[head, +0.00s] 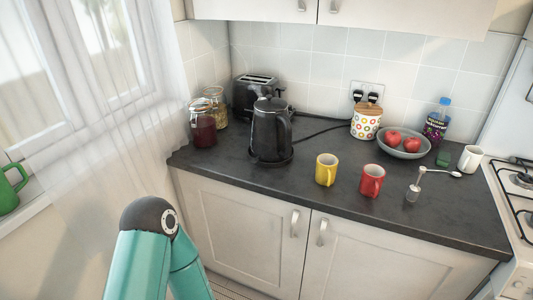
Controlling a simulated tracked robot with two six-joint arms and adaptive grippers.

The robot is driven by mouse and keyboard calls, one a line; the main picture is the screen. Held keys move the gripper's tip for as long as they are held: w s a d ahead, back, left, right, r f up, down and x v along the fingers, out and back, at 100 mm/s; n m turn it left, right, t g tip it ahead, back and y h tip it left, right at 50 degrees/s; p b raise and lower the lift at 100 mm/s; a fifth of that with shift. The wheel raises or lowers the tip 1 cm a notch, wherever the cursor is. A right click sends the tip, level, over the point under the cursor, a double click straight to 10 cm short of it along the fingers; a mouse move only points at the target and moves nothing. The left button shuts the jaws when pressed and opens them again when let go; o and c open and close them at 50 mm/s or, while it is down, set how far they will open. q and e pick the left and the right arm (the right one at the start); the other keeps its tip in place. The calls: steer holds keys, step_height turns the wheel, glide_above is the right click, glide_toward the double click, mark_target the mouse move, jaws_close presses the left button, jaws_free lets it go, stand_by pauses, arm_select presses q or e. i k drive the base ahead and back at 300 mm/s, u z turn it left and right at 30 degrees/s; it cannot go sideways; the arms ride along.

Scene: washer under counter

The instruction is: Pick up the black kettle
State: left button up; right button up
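The black kettle (268,133) stands upright on its round base on the dark counter, in the left half of the head view. Its handle is on its right side and its lid looks closed. A black cord runs from behind it toward the wall socket. A teal arm of mine with a dark joint is at the lower left, in front of the cabinet and below the counter. No gripper of mine shows in this view, and nothing touches the kettle.
A black toaster (254,95) stands behind the kettle, with jars (203,124) to its left. A yellow mug (326,169) and a red mug (372,180) stand to its right. A fruit bowl (403,147) and the stove (519,190) are farther right. The counter in front is clear.

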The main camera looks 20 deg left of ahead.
mark_target(271, 138)
steer(key=k, duration=0.45)
steer(key=u, duration=0.75)
steer(key=i, duration=1.3)
steer(key=z, duration=1.2)
steer(key=k, duration=0.45)
steer(key=z, duration=0.25)
steer(key=i, duration=0.45)
steer(key=u, duration=0.05)
